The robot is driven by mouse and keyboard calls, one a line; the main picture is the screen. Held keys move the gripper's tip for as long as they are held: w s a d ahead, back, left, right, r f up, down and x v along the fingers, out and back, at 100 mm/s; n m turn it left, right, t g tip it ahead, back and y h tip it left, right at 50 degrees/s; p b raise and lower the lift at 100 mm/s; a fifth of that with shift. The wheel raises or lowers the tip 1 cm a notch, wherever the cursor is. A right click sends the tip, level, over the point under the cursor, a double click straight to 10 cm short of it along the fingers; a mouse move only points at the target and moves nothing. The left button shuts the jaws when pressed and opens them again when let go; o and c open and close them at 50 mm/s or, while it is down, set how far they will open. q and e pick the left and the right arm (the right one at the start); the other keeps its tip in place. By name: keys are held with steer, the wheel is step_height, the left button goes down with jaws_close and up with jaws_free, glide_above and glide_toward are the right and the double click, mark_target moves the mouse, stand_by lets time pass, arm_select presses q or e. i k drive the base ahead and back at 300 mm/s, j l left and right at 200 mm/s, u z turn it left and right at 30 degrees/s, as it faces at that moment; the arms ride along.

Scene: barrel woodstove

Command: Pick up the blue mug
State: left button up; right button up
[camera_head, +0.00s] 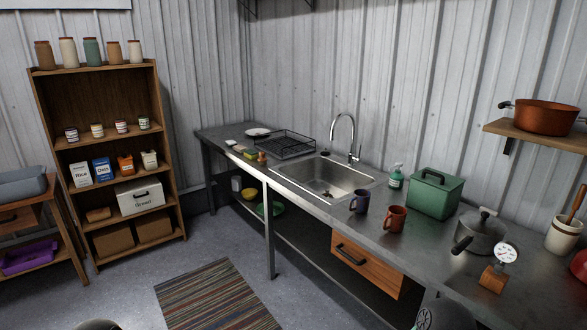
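The blue mug (360,201) looks dark blue-purple and stands upright on the metal counter (330,211), just in front of the sink's right end. A rust-red mug (395,218) stands close to its right, with a small gap between them. Neither of my grippers can be made out in the head view. Dark rounded shapes cut off at the bottom edge may be parts of my own body.
A sink (328,178) and dish rack (285,145) lie left. A wooden drawer (366,264) hangs under the counter. Floor by the striped rug (217,297) is clear.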

mark_target(361, 199)
steer(key=i+j+z, duration=0.15)
steer(key=i+z, duration=0.15)
steer(key=i, duration=0.2)
steer(key=i+j+z, duration=0.3)
steer(key=i, duration=0.2)
steer(key=i+j+z, duration=0.3)
steer(key=i, duration=0.2)
steer(key=i+j, duration=0.2)
steer(key=j, duration=0.15)
steer(key=i+j, duration=0.2)
steer(key=j, duration=0.2)
steer(key=i+j, duration=0.2)
steer(key=j, duration=0.15)
steer(key=i+j+z, duration=0.1)
steer(key=j, duration=0.25)
steer(key=i, duration=0.05)
